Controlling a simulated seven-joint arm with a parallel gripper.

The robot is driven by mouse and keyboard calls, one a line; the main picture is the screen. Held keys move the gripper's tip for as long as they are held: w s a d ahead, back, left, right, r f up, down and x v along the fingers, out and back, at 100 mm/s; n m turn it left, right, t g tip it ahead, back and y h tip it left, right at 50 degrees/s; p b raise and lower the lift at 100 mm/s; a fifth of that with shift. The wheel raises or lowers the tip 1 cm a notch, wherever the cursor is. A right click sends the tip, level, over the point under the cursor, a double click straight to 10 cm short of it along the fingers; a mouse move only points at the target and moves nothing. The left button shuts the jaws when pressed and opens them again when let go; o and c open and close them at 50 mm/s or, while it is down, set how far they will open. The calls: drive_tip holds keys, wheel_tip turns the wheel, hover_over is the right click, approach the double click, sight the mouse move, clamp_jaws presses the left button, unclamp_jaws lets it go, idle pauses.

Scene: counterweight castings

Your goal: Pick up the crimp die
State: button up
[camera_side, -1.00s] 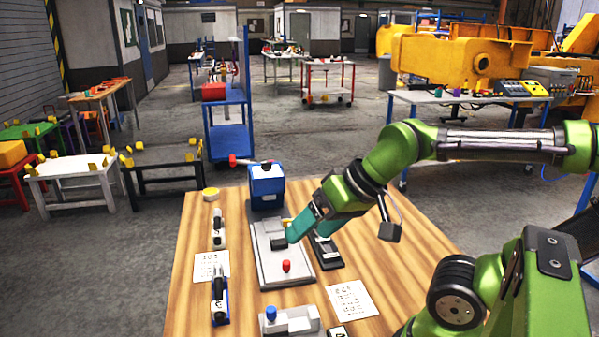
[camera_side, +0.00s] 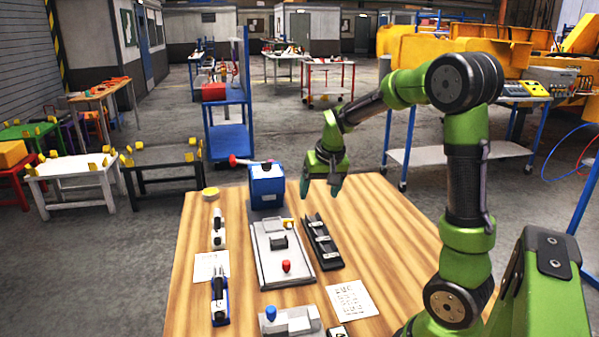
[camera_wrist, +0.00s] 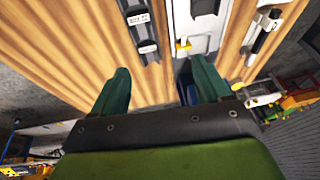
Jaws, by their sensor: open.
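My gripper (camera_side: 322,188) is open and empty, fingers pointing down, above the back of the wooden table, beyond the black rack (camera_side: 324,243). Its two green fingers show apart in the wrist view (camera_wrist: 160,88). I cannot tell for sure which piece is the crimp die. The black rack holds several dark pieces with pale labels; it also shows in the wrist view (camera_wrist: 136,8). Left of it, a grey plate (camera_side: 272,272) carries a dark block (camera_side: 278,242), a yellow piece (camera_side: 289,224) and a red knob (camera_side: 286,266).
A blue press (camera_side: 267,187) with a red-tipped lever stands at the back of the table. A printed sheet (camera_side: 352,299) lies front right. The table's right side is clear.

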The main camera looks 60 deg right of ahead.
drive_tip(key=h, duration=0.1)
approach(313, 219)
drive_tip(key=shift+d+f, duration=0.1)
drive_tip(key=shift+f, duration=0.55)
drive_tip(key=shift+x, duration=2.9)
drive_tip(key=shift+w+r, duration=0.1)
drive_tip(key=shift+r, duration=0.05)
drive_tip(key=c, duration=1.3)
drive_tip(key=shift+o, duration=0.2)
wheel_tip(313, 219, up, 9)
drive_tip(key=w+a, duration=0.8)
drive_tip(key=w, duration=0.1)
drive_tip(key=shift+w+a+f, duration=0.15)
drive_tip(key=shift+a+f, duration=0.15)
